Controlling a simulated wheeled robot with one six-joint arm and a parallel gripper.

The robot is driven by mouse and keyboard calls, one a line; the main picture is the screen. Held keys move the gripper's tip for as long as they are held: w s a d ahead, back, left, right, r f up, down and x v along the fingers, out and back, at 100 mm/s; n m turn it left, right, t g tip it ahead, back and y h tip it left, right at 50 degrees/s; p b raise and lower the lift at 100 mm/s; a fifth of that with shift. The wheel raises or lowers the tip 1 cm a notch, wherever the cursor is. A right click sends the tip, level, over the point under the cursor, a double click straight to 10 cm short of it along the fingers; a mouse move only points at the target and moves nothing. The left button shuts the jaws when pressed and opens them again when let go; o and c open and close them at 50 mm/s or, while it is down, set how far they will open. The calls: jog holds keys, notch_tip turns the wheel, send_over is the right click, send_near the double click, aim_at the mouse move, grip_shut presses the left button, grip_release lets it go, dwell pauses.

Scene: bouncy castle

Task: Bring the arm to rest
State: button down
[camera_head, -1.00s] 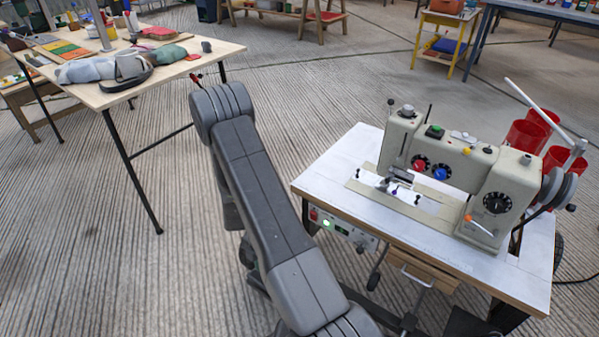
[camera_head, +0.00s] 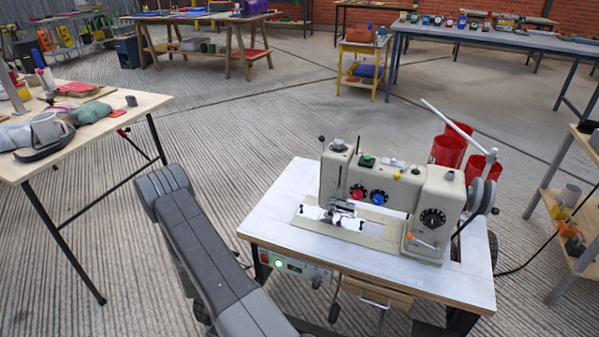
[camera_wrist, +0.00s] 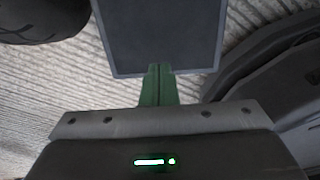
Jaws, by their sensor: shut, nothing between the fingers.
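My gripper (camera_wrist: 158,72) shows in the wrist view with its green fingers together and nothing between them. Its tips point toward a flat dark grey panel (camera_wrist: 158,30) with a lighter rim; I cannot tell whether they touch it. In the head view my grey arm reaches up from the bottom, left of the sewing machine table, and the gripper is hidden there.
A sewing machine (camera_head: 390,200) stands on a white-topped table (camera_head: 285,215) right of my arm. A wooden table (camera_head: 100,125) with cloth and a mug is at the left. Shelves (camera_head: 575,225) stand at the right edge. Ribbed floor (camera_head: 280,115) lies open beyond.

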jog(key=shift+w+d+r+p, duration=0.2)
jog(key=shift+r+p, duration=0.2)
jog(key=shift+p, duration=0.4)
jog(key=r, duration=0.5)
jog(key=shift+w+d+r+p, duration=0.1)
jog(key=shift+w+r+p, duration=0.15)
jog(key=shift+w+p, duration=0.15)
